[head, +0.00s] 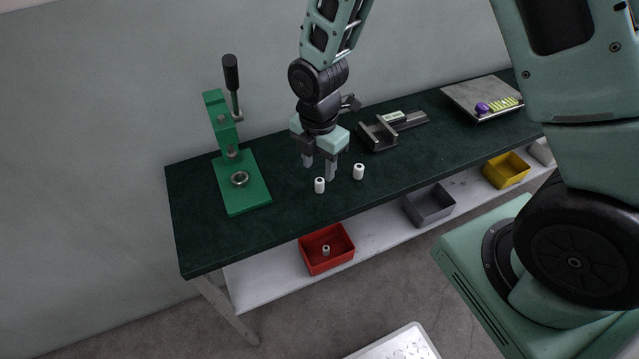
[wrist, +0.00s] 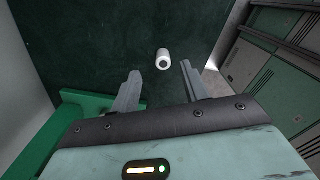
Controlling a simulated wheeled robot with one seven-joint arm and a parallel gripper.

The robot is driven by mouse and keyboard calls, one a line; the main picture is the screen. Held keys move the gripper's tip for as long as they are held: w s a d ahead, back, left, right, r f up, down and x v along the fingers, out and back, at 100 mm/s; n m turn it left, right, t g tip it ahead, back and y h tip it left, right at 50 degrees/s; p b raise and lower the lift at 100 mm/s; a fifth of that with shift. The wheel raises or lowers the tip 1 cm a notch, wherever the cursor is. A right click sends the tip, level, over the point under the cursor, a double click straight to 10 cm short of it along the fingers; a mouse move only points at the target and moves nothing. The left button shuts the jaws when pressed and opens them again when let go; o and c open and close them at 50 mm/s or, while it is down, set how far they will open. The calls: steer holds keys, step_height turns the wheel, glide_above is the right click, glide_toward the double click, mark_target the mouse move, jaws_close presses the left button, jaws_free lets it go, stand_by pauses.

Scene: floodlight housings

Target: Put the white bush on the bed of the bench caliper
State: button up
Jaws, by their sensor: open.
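Two small white bushes stand upright on the dark green bench top, a left one (head: 319,185) and a right one (head: 358,172). My gripper (head: 319,171) points down above the bench near them, its two fingers apart and nothing between them. In the wrist view one white bush (wrist: 162,60) shows its dark bore, just beyond and between the fingertips (wrist: 160,72); I cannot tell which of the two it is. The bench caliper (head: 378,136) lies behind and right of the bushes, with upright jaws, a display and a rail; its bed looks empty.
A green lever press (head: 240,182) stands at the bench's left end. A grey plate (head: 470,94) with a purple item and yellow-green pieces lies at the right. On the lower shelf are a red bin (head: 345,257) holding a small part, a grey bin (head: 429,207) and a yellow bin (head: 506,170).

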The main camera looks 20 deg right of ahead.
mark_target(319, 180)
steer(key=f, duration=0.2)
steer(key=f+p, duration=0.1)
steer(key=f, duration=0.1)
steer(key=shift+s, duration=0.3)
steer(key=shift+f, duration=0.65)
steer(key=shift+c, duration=0.4)
jaws_close()
